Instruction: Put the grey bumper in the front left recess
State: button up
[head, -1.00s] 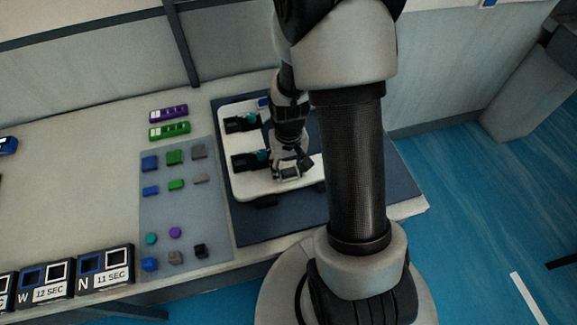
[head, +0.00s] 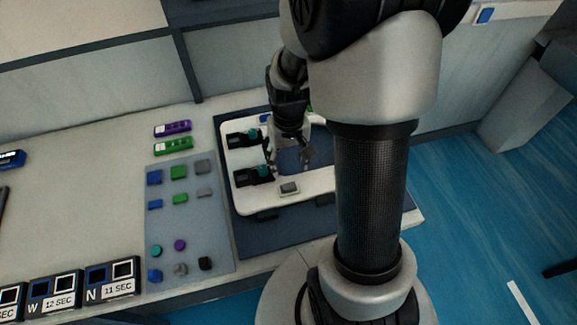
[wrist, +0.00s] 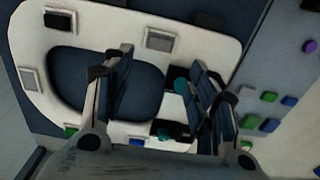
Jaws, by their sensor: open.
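The white toilet seat (head: 245,204) lies on a dark blue mat. A grey bumper (head: 289,188) sits at the recess on its near edge in the head view. The wrist view shows what seems to be this grey bumper (wrist: 160,39) framed by a recess rim; whether it is fully flush I cannot tell. My gripper (head: 290,168) is open and empty above the seat, behind the bumper and apart from it. In the wrist view its fingers (wrist: 165,88) stand wide apart over the seat opening. My arm hides the seat's right part in the head view.
Two black hinges with teal parts (head: 252,175) are at the seat's left end. A grey-blue parts mat (head: 180,225) holds several coloured pieces. Purple (head: 173,128) and green (head: 173,146) devices lie behind it.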

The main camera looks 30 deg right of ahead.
jog(key=s+a+r+n+t, duration=0.1)
jog(key=s+a+r, duration=0.15)
jog(key=r, duration=0.45)
jog(key=s+a+r+t, duration=0.1)
jog(key=a+r, duration=0.2)
jog(key=r, duration=0.3)
jog(key=s+a+r+n+t, duration=0.2)
jog(key=s+a+r, duration=0.3)
jog(key=s, duration=0.5)
notch_tip(320, 180, up, 2)
jog(key=shift+r+t, duration=0.25)
jog(key=shift+t, duration=0.05)
